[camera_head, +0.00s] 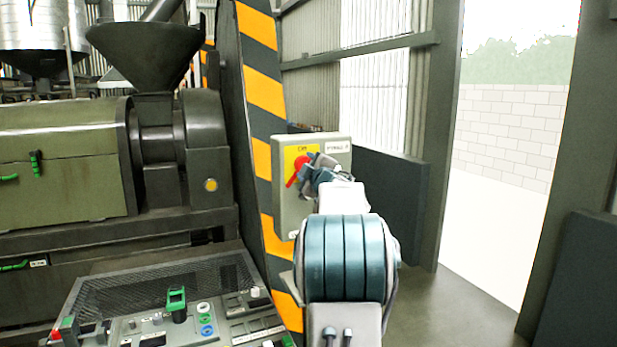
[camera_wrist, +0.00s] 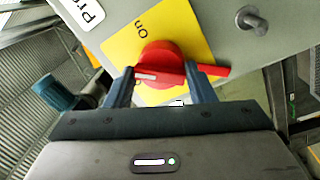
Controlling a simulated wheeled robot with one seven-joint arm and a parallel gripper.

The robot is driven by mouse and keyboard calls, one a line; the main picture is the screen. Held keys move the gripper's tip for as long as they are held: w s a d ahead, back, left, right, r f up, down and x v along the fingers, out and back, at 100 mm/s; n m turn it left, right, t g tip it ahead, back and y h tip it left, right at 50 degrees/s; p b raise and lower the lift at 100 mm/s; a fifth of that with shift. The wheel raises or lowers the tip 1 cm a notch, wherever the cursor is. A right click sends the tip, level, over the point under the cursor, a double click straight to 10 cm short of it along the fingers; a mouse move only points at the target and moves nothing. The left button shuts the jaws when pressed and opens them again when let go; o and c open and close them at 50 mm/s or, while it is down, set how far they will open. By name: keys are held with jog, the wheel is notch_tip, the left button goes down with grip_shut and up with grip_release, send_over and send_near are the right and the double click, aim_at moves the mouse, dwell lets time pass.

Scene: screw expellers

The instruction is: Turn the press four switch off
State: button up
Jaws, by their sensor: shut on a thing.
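The press four switch is a red rotary knob (camera_wrist: 163,62) on a yellow plate (camera_wrist: 125,42) marked "On". The plate is on a grey switch box (camera_head: 290,213), mounted beside the striped post. The red knob also shows in the head view (camera_head: 298,168), partly covered by my gripper. My gripper (camera_wrist: 168,78) is shut on the knob, with one finger on each side of its handle. In the wrist view the handle lies nearly level across the picture, its long red end to the right. The lower part of the plate is hidden by my gripper.
A yellow and black striped post (camera_head: 262,92) stands just left of the box. A control panel (camera_head: 150,310) with buttons and a green press machine (camera_head: 60,160) are at the left. A round metal stud (camera_wrist: 252,20) sticks out of the box. Open floor lies at the right.

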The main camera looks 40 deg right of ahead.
jog(key=n+b, duration=0.1)
jog(key=n, duration=0.1)
jog(key=f+n+b, duration=0.1)
jog(key=n, duration=0.1)
jog(key=shift+n+y+b, duration=0.5)
jog(key=shift+n+b, duration=0.6)
jog(key=shift+n, duration=0.9)
jog(key=o, duration=0.9)
jog(key=shift+r, duration=0.15)
jog(key=shift+s+r+t, duration=0.1)
jog(key=shift+t, duration=0.2)
jog(key=b+v, duration=0.3)
jog(key=v, duration=1)
jog(key=shift+s, duration=0.3)
jog(key=shift+a, duration=0.1)
